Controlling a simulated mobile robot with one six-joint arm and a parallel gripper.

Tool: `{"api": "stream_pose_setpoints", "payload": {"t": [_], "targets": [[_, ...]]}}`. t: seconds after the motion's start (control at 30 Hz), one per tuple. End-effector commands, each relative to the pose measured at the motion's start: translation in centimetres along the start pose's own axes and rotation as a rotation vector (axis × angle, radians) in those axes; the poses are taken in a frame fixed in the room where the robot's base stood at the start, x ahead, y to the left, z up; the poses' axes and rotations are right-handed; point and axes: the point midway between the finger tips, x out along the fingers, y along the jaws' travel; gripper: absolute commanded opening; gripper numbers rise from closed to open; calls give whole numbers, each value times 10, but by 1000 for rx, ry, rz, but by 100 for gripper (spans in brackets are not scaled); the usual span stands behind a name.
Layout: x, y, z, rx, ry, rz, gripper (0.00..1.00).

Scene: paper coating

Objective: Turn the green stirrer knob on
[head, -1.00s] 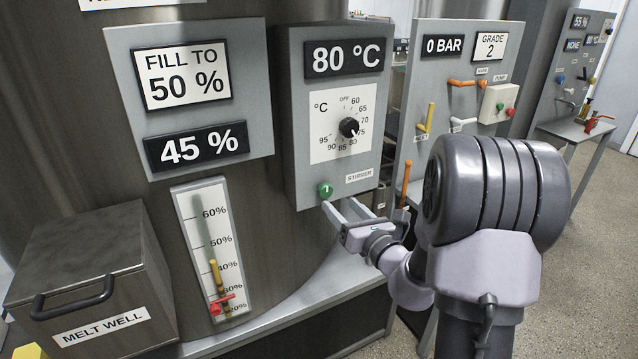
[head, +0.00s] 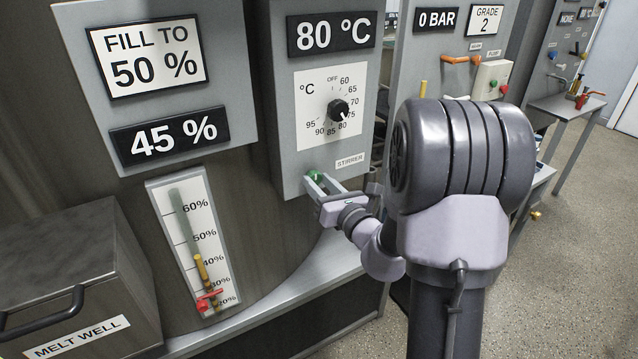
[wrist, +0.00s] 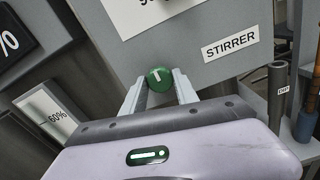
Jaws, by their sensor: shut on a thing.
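The green stirrer knob (head: 314,176) is on the lower left of the grey control panel (head: 284,120), beside the STIRRER label (head: 350,161). The wrist view shows the knob (wrist: 159,79) with a white pointer line, tilted slightly to the left of upright. My gripper (head: 318,180) is at the knob, with one finger on either side of it. In the wrist view my gripper (wrist: 158,88) is shut on the knob. In the head view the fingers partly hide the knob.
Above the knob are a black temperature dial (head: 339,110) and an 80 °C display (head: 331,33). A level gauge (head: 196,240) with a red valve handle and a melt well box (head: 75,285) stand to the left. A dark pipe (wrist: 277,90) rises right of my gripper.

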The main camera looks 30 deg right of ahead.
Motion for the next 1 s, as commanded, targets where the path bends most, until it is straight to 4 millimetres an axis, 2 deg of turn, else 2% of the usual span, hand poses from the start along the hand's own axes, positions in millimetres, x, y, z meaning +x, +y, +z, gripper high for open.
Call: {"api": "stream_pose_setpoints", "payload": {"t": [0.37,1.0], "targets": [[0,1,3,105,2,1,0],[0,1,5,680,1,1,0]]}}
